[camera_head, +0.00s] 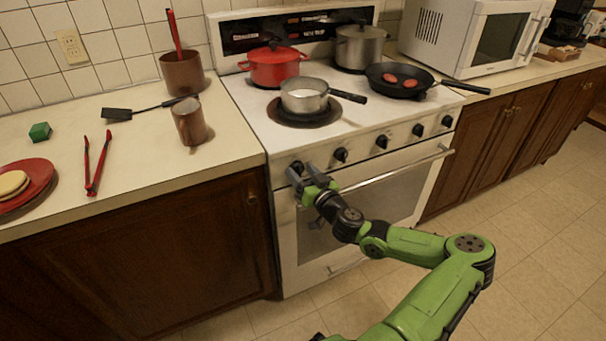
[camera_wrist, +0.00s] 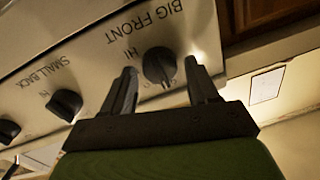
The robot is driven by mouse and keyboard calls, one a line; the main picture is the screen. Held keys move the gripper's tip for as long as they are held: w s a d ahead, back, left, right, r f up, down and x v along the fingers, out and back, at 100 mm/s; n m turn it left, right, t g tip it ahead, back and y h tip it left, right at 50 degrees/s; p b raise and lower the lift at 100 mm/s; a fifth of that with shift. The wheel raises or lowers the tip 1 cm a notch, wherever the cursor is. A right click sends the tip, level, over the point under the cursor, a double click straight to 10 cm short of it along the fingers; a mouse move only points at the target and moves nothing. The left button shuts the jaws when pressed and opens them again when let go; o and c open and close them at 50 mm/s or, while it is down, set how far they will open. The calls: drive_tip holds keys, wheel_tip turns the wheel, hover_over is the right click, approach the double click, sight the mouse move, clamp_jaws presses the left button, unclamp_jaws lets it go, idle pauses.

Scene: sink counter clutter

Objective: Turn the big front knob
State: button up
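The big front knob (camera_wrist: 159,66) is a dark round knob under the "BIG FRONT" label in the wrist view. It also shows at the left end of the stove's front panel in the head view (camera_head: 297,166). My gripper (camera_wrist: 160,72) is open, with one finger on each side of this knob in the wrist view. Gaps show between the fingers and the knob, so it is not gripped. In the head view my gripper (camera_head: 307,179) is right at the panel and partly covers the knob. How far the fingertips reach past the knob's face is unclear.
The small back knob (camera_wrist: 66,104) sits beside it, and several more knobs line the panel. The oven door handle (camera_head: 400,166) runs below. A saucepan (camera_head: 304,97) stands on the front left burner. The counter (camera_head: 226,152) edge lies left of the stove.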

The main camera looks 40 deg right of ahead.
drive_tip(key=c, duration=0.8)
drive_tip(key=shift+m, duration=0.4)
drive_tip(key=m+b, duration=0.1)
drive_tip(key=m, duration=0.2)
drive_tip(key=shift+f+m, duration=0.1)
drive_tip(key=shift+m, duration=0.3)
drive_tip(key=m, duration=0.5)
drive_tip(key=shift+t, duration=0.3)
drive_tip(key=shift+m+h, duration=0.3)
drive_tip(key=shift+m, duration=0.1)
drive_tip(key=o, duration=1)
drive_tip(key=shift+o, duration=0.2)
